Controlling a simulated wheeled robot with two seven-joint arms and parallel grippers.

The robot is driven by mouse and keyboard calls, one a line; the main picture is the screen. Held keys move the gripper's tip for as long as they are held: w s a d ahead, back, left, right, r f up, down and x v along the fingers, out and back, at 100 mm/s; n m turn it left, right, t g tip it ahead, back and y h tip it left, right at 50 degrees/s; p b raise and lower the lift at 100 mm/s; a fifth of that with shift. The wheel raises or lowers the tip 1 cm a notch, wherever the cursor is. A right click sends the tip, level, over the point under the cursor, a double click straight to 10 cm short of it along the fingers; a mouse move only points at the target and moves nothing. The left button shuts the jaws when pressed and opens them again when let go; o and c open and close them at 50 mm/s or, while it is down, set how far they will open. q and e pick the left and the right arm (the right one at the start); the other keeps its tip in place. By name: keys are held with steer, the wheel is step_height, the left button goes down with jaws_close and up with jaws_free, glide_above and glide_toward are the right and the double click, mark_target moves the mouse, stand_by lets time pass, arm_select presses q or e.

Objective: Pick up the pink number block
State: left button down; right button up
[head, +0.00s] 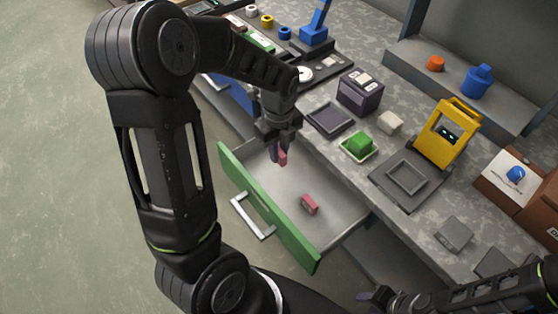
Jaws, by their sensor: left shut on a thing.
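My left gripper (279,154) points down over the open drawer and is shut on a small pink block (283,159). The block is partly hidden by the fingers, and no number can be read on it. A second pinkish-red block (310,205) lies on the floor of the drawer (338,226), nearer the green front. My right gripper (374,298) is low at the bottom edge, apart from the drawer; its fingers are too dark and small to read.
The drawer's green front (267,212) has a pale handle (251,216). On the grey counter stand a dark purple box (360,93), a green block (359,143), a yellow frame device (446,134) and a grey square tray (406,177). A shelf holds blue and orange pieces behind.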

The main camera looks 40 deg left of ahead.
arm_select(q)
step_height(320, 180, up, 2)
steer(key=shift+r, duration=0.1)
stand_by(0.7)
